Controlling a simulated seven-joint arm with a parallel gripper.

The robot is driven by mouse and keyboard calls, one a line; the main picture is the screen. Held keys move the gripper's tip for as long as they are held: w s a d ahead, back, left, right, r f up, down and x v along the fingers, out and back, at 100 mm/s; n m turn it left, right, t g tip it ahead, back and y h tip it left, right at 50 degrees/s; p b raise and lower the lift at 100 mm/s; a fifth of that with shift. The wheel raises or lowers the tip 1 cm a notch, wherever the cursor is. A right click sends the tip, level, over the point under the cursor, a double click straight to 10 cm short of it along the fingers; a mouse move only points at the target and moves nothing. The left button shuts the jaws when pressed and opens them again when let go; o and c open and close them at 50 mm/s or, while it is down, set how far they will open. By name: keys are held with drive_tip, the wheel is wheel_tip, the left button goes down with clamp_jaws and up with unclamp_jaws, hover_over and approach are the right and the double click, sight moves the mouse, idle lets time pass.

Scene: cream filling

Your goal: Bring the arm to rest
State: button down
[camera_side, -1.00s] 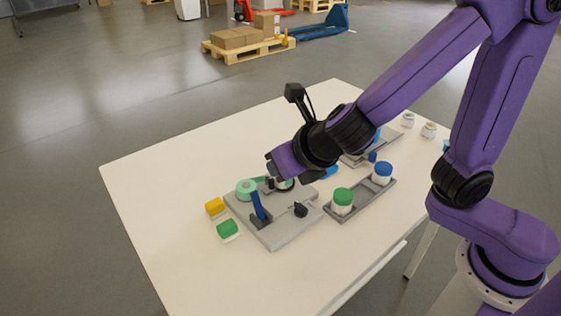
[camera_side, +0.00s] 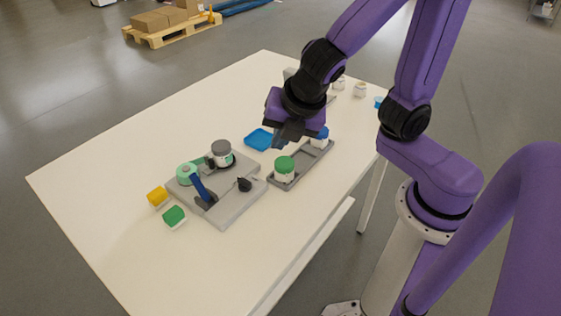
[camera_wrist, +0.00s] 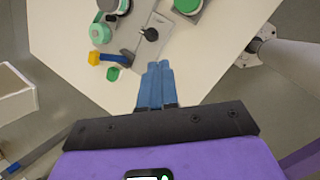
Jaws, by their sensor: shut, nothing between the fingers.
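My gripper (camera_side: 279,143) hangs above the white table (camera_side: 112,150), near the grey tray that holds the lidded jars. In the wrist view my gripper (camera_wrist: 158,72) has its two blue fingers together, with nothing between them. Below it in the side view, a green-lidded jar (camera_side: 284,168) stands in the tray (camera_side: 306,163).
A grey fixture plate (camera_side: 233,204) carries a grey-topped jar (camera_side: 221,151), a mint-green ring (camera_side: 187,172), a blue lever (camera_side: 200,185) and a black knob (camera_side: 244,184). The table's front left is clear.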

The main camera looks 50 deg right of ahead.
drive_tip(key=s+d+f+m+g+y, duration=0.1)
drive_tip(key=s+d+m+g, duration=0.3)
drive_tip(key=s+d+m, duration=0.3)
drive_tip(key=s+m, duration=0.5)
drive_tip(key=s, duration=0.1)
drive_tip(key=shift+s+d+f+g, duration=0.15)
drive_tip(key=shift+s+g, duration=0.05)
drive_tip(key=shift+g, duration=0.2)
